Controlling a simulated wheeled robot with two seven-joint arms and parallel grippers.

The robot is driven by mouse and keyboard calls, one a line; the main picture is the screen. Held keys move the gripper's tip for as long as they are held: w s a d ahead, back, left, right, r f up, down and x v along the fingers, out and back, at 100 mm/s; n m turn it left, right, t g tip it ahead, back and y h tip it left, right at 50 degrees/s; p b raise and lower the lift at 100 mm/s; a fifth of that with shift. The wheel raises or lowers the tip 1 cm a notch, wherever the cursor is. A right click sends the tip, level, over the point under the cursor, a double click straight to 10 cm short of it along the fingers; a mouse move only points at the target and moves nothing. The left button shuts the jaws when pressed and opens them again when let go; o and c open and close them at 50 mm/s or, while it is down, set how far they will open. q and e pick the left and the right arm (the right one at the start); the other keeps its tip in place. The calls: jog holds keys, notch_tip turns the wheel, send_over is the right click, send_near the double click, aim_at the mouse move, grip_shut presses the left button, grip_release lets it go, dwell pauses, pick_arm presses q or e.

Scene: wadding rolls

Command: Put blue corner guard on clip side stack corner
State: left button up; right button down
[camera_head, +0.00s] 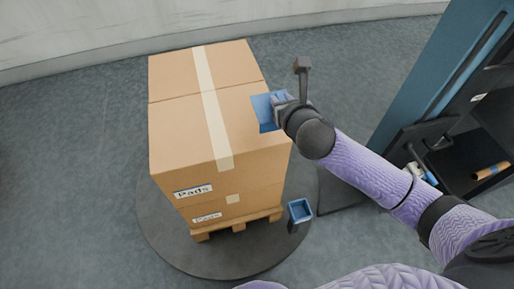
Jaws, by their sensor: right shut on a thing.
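The stack (184,124) is made of taped cardboard boxes on a wooden pallet, standing upright left of the picture's middle. My right gripper (276,104) is at the stack's right upper edge, shut on the blue corner guard (264,110). The guard lies over or against that edge of the top box; I cannot tell whether it touches. My wrist hides part of the guard and the fingertips. No clip can be made out for sure. My left gripper is not in view.
The pallet (236,226) rests on a round grey turntable (230,258). A small blue open holder (300,210) stands on a dark post at its right front. A dark blue cabinet (428,75) with shelves stands at the right. The floor at the left is clear.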

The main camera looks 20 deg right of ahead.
jog(key=b, duration=0.2)
send_over(284, 136)
notch_tip(284, 136, down, 4)
jog(key=shift+d+f, duration=0.1)
notch_tip(284, 136, down, 9)
jog(key=b, duration=0.6)
jog(key=shift+r, duration=0.25)
jog(key=c, duration=0.5)
grip_release()
jog(key=shift+f, duration=0.1)
jog(key=shift+c, duration=0.2)
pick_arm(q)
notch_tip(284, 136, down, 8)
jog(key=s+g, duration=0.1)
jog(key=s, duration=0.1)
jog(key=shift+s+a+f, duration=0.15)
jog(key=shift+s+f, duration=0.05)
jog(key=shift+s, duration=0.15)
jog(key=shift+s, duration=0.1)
